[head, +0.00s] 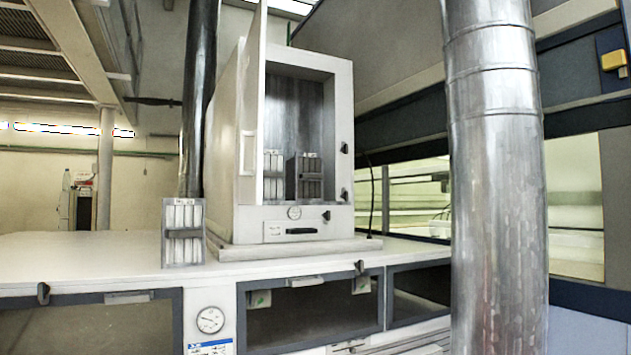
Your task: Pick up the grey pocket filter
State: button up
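Three pocket filters with pale upright pockets and dark grey bands show in the head view. One filter (183,232) stands upright on the white top, left of the cabinet. A second filter (273,178) stands inside the open cabinet, partly hidden at its left by the door. A third filter (306,178) stands beside it to the right and shows a dark grey side. All three look greyish, so I cannot tell for sure which one is the grey pocket filter. My gripper is not in view.
The white cabinet (342,120) has its door (252,110) swung open toward me. A wide metal duct (495,180) stands in front at the right. A darker pipe (198,90) rises behind the filter on the white top (90,258). The top is clear at left.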

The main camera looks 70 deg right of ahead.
aim_at(305, 171)
jog(key=z, duration=0.65)
jog(key=i, duration=0.8)
jog(key=z, duration=0.9)
